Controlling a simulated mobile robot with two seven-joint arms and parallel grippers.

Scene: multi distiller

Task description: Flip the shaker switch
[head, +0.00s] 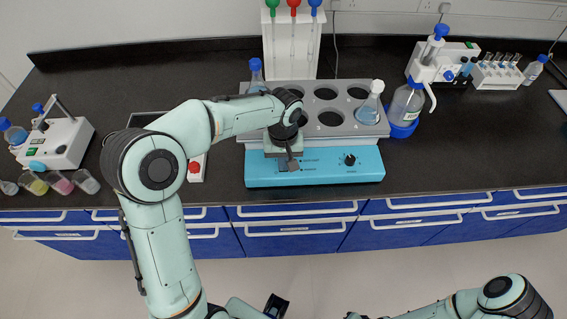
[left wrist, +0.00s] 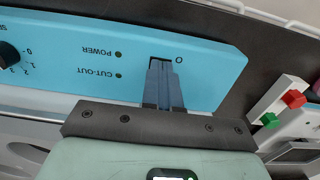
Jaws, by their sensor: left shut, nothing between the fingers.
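The shaker has a grey top plate (head: 325,92) with round holes and a bright blue front panel (head: 340,170). A black knob (head: 350,160) is on the panel's right part; the panel also shows in the left wrist view (left wrist: 75,45). My left gripper (head: 292,164) is shut and empty at the panel's left part. In the left wrist view its closed fingertips (left wrist: 163,68) lie over the dark shaker switch (left wrist: 165,60), beside the "0" mark. They hide most of the switch, so I cannot tell its position or whether they touch it.
A flask (head: 369,108) stands on the shaker's right end. A device with a red button (head: 194,168) is close on the left; its red button also shows in the left wrist view (left wrist: 293,99). A blue-capped bottle (head: 406,105) stands to the right.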

